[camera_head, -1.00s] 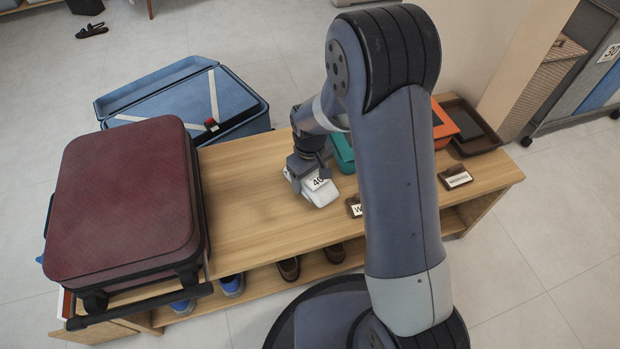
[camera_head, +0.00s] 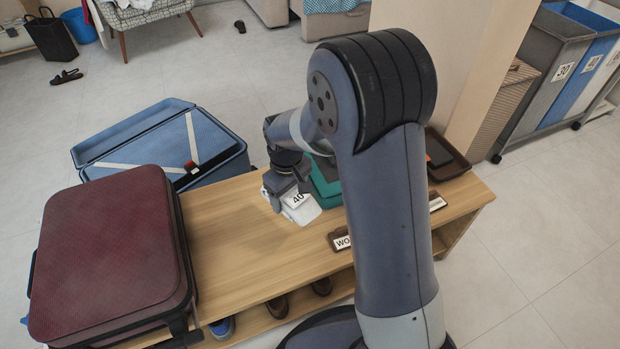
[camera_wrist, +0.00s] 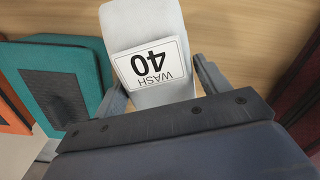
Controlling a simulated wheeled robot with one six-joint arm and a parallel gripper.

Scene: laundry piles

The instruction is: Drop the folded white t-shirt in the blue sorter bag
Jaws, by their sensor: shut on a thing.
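The folded white t-shirt (camera_head: 305,212) carries a "WASH 40" tag. My gripper (camera_head: 284,188) is shut on it, over the wooden bench. In the wrist view the white t-shirt (camera_wrist: 152,22) sits between the two fingers of my gripper (camera_wrist: 163,88), tag facing the camera. I cannot tell whether it is clear of the bench top. The blue sorter bag (camera_head: 582,88) stands at the upper right, in the wheeled sorter beside a grey bag marked 30. My gripper is far to the left of it.
The wooden bench (camera_head: 240,240) bears a dark red suitcase (camera_head: 110,255) at left. A teal folded item (camera_head: 326,188) lies right of the shirt; a dark tray (camera_head: 448,160) is farther right. An open blue suitcase (camera_head: 165,145) stands behind. A wall end (camera_head: 475,85) stands near the sorter.

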